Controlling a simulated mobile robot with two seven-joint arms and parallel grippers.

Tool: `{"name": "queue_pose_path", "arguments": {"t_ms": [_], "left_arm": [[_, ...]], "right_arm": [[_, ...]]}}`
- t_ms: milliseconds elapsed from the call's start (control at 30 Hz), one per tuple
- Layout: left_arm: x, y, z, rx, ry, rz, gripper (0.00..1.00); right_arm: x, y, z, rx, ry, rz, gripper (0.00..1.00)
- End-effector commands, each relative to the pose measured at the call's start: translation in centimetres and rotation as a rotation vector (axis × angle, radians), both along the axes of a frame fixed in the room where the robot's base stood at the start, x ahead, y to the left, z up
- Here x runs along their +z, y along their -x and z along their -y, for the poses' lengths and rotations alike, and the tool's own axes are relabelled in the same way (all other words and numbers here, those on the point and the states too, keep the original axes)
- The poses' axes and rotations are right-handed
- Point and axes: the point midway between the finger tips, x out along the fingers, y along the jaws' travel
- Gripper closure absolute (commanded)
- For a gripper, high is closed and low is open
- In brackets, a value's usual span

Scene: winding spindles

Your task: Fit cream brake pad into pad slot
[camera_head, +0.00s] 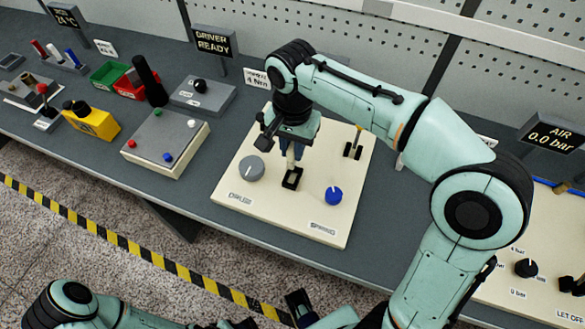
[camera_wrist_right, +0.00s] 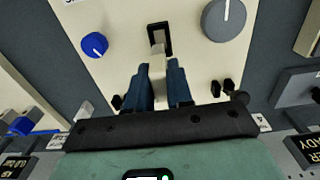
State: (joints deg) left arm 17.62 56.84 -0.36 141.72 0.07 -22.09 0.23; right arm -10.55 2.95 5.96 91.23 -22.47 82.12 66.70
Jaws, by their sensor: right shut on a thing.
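My right gripper (camera_head: 291,160) points down over the cream panel (camera_head: 232,212). It is shut on the cream brake pad, a narrow pale piece (camera_wrist_right: 158,66) between its blue fingers (camera_wrist_right: 160,88) in the right wrist view. The black-rimmed pad slot (camera_head: 292,180) is just below the fingers; it also shows in the right wrist view (camera_wrist_right: 160,30). The pad's far end overlaps the slot's near edge there; I cannot tell whether it has entered. My left gripper (camera_head: 301,308) is low in the head view, partly cut off, away from the panel.
A grey knob (camera_head: 251,168) and a blue knob (camera_head: 333,195) flank the slot. A yellow-topped lever (camera_head: 354,145) stands behind it. A button box (camera_head: 166,143), yellow box (camera_head: 92,122) and bins are left. An air panel (camera_head: 535,245) is right.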

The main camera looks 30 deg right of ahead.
Motion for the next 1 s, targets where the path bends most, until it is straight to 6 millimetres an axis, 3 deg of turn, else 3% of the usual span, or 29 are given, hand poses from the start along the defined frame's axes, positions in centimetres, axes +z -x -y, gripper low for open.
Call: {"name": "queue_pose_path", "arguments": {"t_ms": [100,267,500,967,1000], "left_arm": [[-0.5,0.1,0.0,0.000,0.000,-0.001,0.46],[-0.7,0.2,0.0,-0.001,0.001,-0.002,0.46],[-1.4,0.4,0.0,0.000,0.000,-0.004,0.46],[-1.6,0.4,0.0,0.000,0.000,-0.004,0.46],[-1.7,0.4,0.0,0.000,0.000,-0.003,0.46]], "right_arm": [[-2.2,0.1,0.0,0.000,0.001,-0.002,1.00],[-3.4,0.0,0.0,0.001,0.001,-0.001,1.00],[-6.8,0.0,0.0,0.001,0.002,-0.002,1.00],[-7.7,0.0,0.0,0.001,0.000,0.000,1.00],[-7.8,0.0,0.0,0.001,0.000,0.000,0.76]]}}
